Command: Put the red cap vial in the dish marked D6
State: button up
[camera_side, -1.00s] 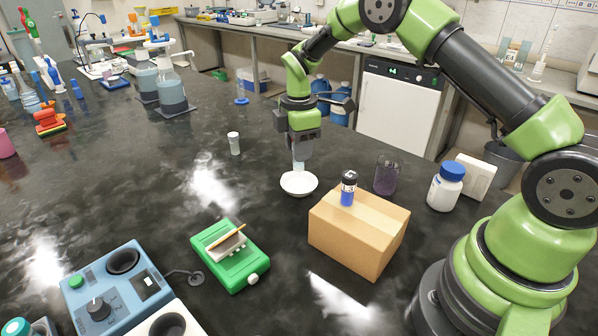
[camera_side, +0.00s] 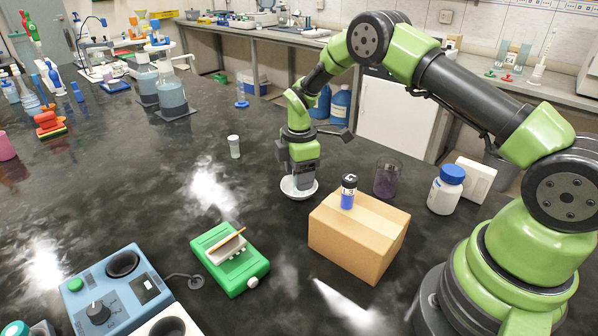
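My gripper (camera_side: 302,184) points down low over a white dish (camera_side: 292,192) on the dark bench. Its fingertips are at or just inside the dish, which they partly cover. I cannot make out whether the fingers are apart or closed, or whether anything is between them. I see no red-capped vial; one may be hidden by the gripper. No D6 mark is readable on the dish.
A cardboard box (camera_side: 352,238) stands just right of the dish, with a black-capped blue vial (camera_side: 348,192) on top. A dark glass beaker (camera_side: 386,180) and a blue-lidded jar (camera_side: 445,190) stand behind. A small pale vial (camera_side: 234,146) and green device (camera_side: 232,262) are left.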

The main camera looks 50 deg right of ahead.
notch_tip(320, 180, up, 12)
jog(key=shift+f, duration=0.15)
jog(key=shift+s+r, duration=0.1)
jog(key=shift+r, duration=0.45)
jog(key=s+a+r+m+t, duration=0.45)
jog(key=s+r+m, duration=0.35)
jog(key=s+r, duration=0.5)
jog(key=s+a+r+m+t+y, duration=0.1)
jog(key=s+a+m+t+y, duration=0.1)
jog(key=s+m, duration=0.6)
jog(key=s+a, duration=0.1)
jog(key=s, duration=0.3)
jog(key=shift+s+r+m+t, duration=0.25)
jog(key=shift+r+m+t, duration=0.05)
jog(key=shift+m+t, duration=0.1)
